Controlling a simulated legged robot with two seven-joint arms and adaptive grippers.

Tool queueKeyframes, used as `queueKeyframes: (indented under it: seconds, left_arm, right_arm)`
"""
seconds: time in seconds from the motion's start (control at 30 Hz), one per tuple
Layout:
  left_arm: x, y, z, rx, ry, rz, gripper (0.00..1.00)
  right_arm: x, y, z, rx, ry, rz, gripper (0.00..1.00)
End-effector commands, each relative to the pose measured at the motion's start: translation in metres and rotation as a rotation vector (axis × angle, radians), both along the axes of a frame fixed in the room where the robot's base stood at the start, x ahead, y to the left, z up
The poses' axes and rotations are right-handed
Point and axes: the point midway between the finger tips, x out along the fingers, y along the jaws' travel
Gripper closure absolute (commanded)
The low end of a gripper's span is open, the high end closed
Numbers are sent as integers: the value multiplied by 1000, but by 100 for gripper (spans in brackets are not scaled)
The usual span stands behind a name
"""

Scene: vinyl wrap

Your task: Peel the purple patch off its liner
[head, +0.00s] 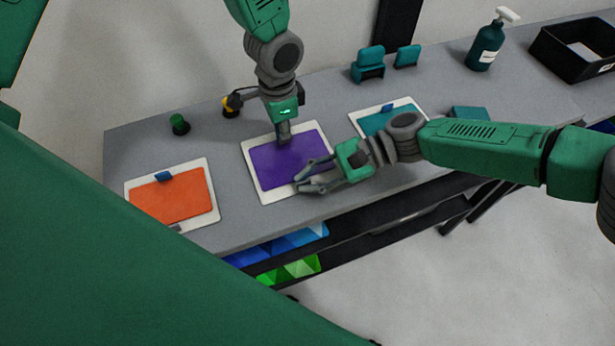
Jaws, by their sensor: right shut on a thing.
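The purple patch (275,166) lies flat on its white liner (268,196) in the middle of the bench. My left gripper (284,142) points straight down at the far edge of the patch. Its fingers are seen edge-on, and they cover the spot where a tab would show. Whether they are open or shut is unclear. My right gripper (298,184) reaches in from the right, low over the liner's near right part. It is shut on the liner's edge, though its fingertips partly hide the contact. No lifted patch edge is visible.
An orange patch (168,203) on a liner lies left, a teal patch (375,122) right behind my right gripper. Coloured sheets (285,270) sit below the bench.

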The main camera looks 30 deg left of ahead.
Motion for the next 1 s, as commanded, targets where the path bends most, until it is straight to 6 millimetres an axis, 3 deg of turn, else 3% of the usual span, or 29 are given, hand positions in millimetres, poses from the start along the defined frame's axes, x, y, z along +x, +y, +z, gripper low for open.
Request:
queueKeyframes:
  seconds: [0.47, 1.0]
  left_arm:
    - [0, 0, 7, -1, -1, 0, 100]
    - [1, 0, 34, -1, -3, 1, 100]
  right_arm:
    - [0, 0, -1, 0, -1, 1, 100]
    - [0, 0, -2, -2, -1, 0, 100]
